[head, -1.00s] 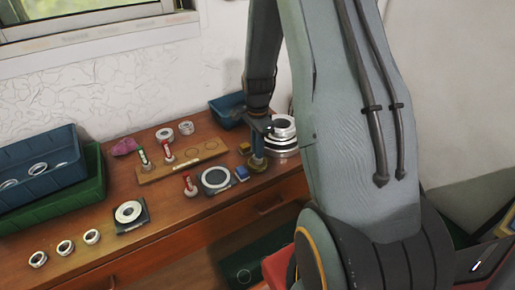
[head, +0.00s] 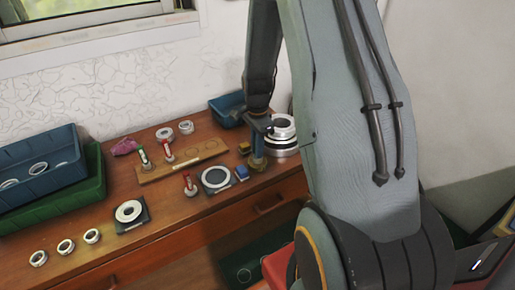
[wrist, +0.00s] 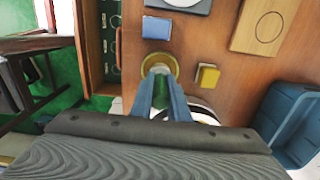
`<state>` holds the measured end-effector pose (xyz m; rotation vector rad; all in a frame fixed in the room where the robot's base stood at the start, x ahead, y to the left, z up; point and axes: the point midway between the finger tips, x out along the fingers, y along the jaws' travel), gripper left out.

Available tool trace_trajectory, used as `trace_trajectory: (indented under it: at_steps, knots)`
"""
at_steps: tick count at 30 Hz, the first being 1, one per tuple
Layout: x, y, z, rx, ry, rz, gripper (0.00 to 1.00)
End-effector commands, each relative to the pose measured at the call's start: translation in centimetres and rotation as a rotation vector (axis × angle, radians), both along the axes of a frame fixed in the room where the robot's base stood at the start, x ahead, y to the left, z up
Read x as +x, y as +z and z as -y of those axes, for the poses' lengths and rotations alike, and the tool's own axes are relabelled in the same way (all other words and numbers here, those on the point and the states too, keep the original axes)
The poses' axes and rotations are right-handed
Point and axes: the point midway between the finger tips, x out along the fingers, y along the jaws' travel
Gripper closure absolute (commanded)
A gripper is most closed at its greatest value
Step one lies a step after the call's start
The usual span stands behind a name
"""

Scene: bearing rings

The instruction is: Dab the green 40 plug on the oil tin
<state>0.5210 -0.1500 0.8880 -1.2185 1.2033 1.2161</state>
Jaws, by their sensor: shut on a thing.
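My gripper (head: 257,148) points down at the right end of the bench. In the wrist view its two blue fingers (wrist: 163,88) are shut on a green-handled plug (wrist: 161,103), seen as a green strip between them. Its number cannot be read. The plug's pale lower end sits at the round brass-coloured oil tin (wrist: 174,60), within its rim as seen from above. Contact with the oil cannot be made out. In the head view the tin (head: 259,166) is directly under the fingers and partly hidden.
A blue block (wrist: 156,28) and a yellow block (wrist: 207,76) flank the tin. Stacked metal rings (head: 282,146) stand close right. A blue bin (wrist: 292,118) is nearby.

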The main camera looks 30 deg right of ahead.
Motion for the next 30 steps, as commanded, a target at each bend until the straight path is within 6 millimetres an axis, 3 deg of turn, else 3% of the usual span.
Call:
trace_trajectory:
  at_steps: [8, 30]
  knots:
    - [-0.1, 0.4, 0.0, 0.000, 0.000, -0.001, 1.00]
    - [0.0, 5.6, 0.0, 0.000, 0.000, 0.000, 1.00]
